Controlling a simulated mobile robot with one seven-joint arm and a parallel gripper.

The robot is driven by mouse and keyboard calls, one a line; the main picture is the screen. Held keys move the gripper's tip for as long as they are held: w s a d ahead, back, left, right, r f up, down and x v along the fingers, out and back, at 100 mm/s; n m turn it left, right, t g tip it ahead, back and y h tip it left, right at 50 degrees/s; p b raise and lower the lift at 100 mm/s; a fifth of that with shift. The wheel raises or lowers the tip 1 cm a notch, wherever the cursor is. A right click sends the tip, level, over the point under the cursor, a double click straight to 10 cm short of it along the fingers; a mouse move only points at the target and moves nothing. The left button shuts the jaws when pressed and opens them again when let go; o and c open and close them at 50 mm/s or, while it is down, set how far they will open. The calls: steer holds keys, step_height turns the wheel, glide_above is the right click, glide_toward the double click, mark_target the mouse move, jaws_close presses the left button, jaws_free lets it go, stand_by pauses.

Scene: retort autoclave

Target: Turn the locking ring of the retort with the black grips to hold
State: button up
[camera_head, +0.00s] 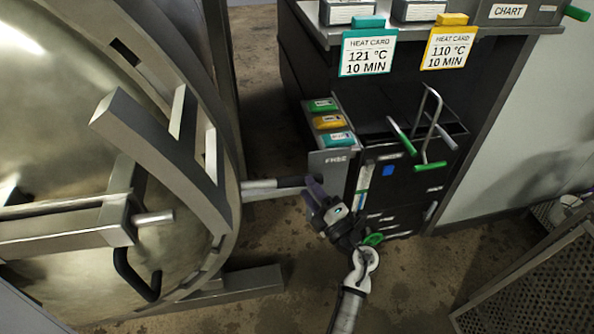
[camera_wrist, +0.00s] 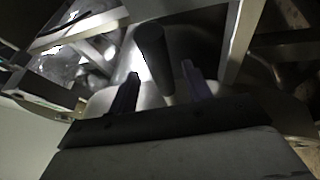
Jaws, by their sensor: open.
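The retort's round steel door (camera_head: 60,120) fills the left of the head view, with the thick locking ring (camera_head: 228,215) around its edge. A steel bar juts right from the ring and ends in a black grip (camera_head: 290,182). My gripper (camera_head: 313,196) is at the outer end of this grip. In the wrist view, the black grip (camera_wrist: 152,48) lies between the two spread fingers of my gripper (camera_wrist: 161,76), with gaps on both sides. The gripper is open; I see no clear contact. The ring's other grips are not clearly visible.
A dark cabinet (camera_head: 285,50) with heat cards, coloured buttons and green-handled parts stands right of the retort. A bent black handle (camera_head: 135,278) hangs on the door. A perforated metal panel (camera_head: 535,285) is at the lower right. Some floor is clear between.

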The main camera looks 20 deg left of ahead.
steer(key=x, duration=0.6)
steer(key=shift+p, duration=0.45)
steer(key=shift+a, duration=0.1)
steer(key=shift+c, duration=0.2)
jaws_close()
